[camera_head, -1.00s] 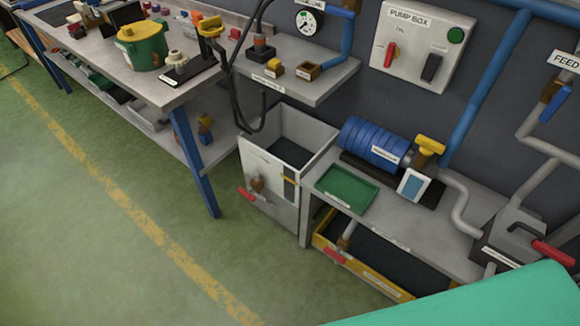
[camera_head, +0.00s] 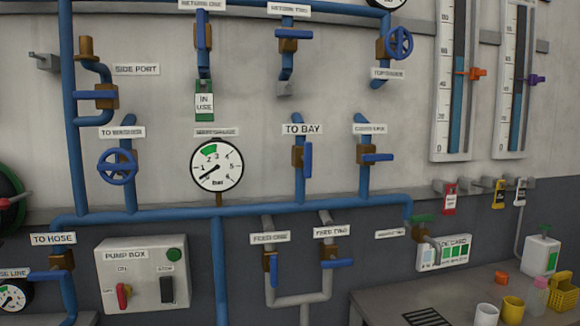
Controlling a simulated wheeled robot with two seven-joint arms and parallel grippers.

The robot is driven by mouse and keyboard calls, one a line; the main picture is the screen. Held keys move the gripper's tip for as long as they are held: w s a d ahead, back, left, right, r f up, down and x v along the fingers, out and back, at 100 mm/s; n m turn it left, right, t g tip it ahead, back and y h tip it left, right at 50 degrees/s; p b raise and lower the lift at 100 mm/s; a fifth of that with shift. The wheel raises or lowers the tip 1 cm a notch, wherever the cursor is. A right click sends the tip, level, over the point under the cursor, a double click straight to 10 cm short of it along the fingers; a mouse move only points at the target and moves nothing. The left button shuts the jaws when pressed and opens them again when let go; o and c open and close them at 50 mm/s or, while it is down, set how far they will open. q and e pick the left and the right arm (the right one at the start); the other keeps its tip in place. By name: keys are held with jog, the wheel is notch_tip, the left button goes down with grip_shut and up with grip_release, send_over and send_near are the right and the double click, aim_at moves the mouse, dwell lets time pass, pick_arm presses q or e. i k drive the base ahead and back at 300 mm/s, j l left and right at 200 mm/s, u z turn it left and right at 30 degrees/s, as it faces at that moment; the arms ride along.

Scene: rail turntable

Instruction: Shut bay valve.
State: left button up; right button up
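The bay valve (camera_head: 298,156) sits under the label TO BAY (camera_head: 302,129), on a short blue pipe that rises from the long horizontal blue pipe. It has a brown body. Its blue lever (camera_head: 308,160) stands upright, in line with the pipe. Neither of my grippers shows in the view, and nothing touches the lever.
To the right a similar valve (camera_head: 370,157) has its lever across the pipe. A pressure gauge (camera_head: 217,165) is left of the bay valve. Below are feed valves (camera_head: 270,262) and the pump box (camera_head: 146,275). A bench (camera_head: 385,305) with cups stands lower right.

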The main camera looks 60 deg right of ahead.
aim_at(307, 158)
jog(key=j+z, duration=0.1)
jog(key=z, duration=2.45)
